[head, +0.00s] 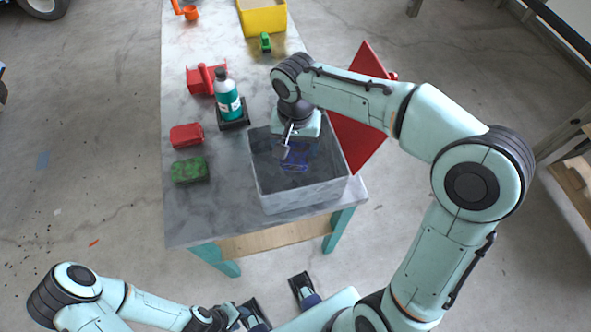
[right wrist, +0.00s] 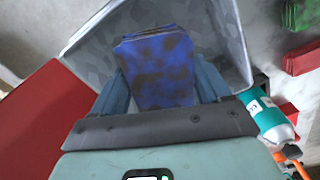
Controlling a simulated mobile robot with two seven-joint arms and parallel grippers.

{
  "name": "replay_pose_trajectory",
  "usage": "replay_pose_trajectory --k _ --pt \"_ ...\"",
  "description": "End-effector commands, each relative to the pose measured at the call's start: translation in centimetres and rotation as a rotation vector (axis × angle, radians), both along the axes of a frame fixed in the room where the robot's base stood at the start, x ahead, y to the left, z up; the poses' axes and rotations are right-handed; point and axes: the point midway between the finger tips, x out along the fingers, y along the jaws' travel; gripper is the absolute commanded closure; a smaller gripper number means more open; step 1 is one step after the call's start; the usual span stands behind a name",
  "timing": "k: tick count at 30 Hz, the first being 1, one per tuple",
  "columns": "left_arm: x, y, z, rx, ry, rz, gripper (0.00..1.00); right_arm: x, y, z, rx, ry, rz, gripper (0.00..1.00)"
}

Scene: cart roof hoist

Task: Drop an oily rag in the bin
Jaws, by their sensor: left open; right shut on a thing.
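The oily rag (head: 294,162) is a blue folded cloth with brown stains. In the right wrist view the rag (right wrist: 158,68) sits between the two fingers of my right gripper (right wrist: 163,85), which is shut on it. In the head view my right gripper (head: 296,145) points down over the open-topped grey bin (head: 305,196), with the rag within the bin's outline. The exact height of the rag against the rim is hard to tell. The bin's wall (right wrist: 225,35) also shows in the right wrist view. My left gripper (head: 280,302) is open and empty, low in front of the table.
A red block-like stack (head: 186,135) and a green one (head: 189,170) lie left of the bin. A teal bottle (head: 228,100) stands on a dark tray behind them, near a red vise (head: 203,79). A yellow container (head: 262,20) is farther back. A red panel (head: 358,120) rises at the right.

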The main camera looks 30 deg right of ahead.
Motion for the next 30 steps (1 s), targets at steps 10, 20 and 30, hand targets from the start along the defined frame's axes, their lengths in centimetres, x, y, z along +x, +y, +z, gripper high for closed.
replay_pose_trajectory --k 10,20,30 --pt "-0.5 0.0 -2.2 0.000 0.004 0.001 0.57 0.0 0.0 -2.7 0.000 0.000 0.000 0.54" --pt "-0.4 0.0 -2.1 0.000 0.003 0.000 0.57 0.0 0.0 -2.6 -0.001 -0.001 0.000 0.00" --pt "-0.4 0.0 -1.7 0.000 0.003 0.000 0.57 0.1 0.0 -0.7 0.001 -0.004 0.000 0.00"
